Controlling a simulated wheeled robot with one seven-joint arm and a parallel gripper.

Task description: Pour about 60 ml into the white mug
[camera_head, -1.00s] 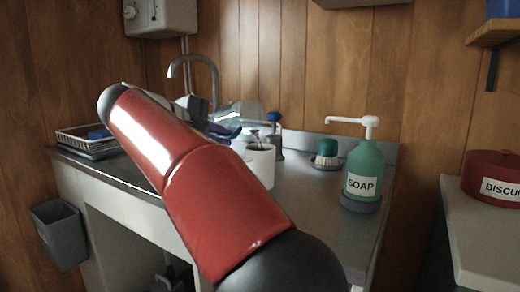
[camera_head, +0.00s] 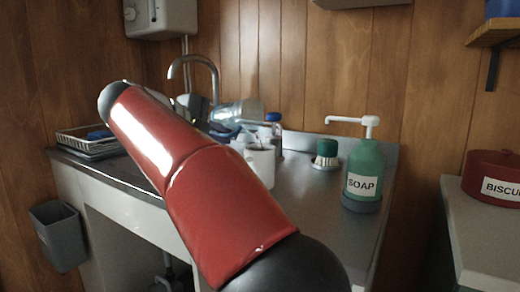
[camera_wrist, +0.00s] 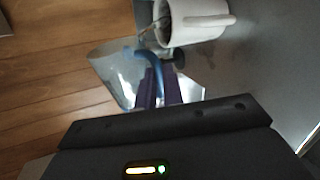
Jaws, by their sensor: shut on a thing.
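The white mug (camera_head: 262,165) stands on the worktop by the sink, and it also shows at the top of the wrist view (camera_wrist: 200,22). Something thin and dark shows at its mouth; I cannot tell what. A clear jug (camera_head: 238,112) with a blue handle is tipped over beside and above the mug. In the wrist view the jug (camera_wrist: 116,75) shows past my fingers. My gripper (camera_wrist: 160,88) is shut on the jug's blue handle. Whether liquid is flowing, and the level in the mug, I cannot tell. My red arm hides part of the sink.
A blue-topped container (camera_head: 273,118) stands just behind the mug. A green-handled brush (camera_head: 326,155) and the green soap bottle (camera_head: 365,170) stand to the right. The tap (camera_head: 195,65) rises behind my arm. The worktop between mug and soap is clear.

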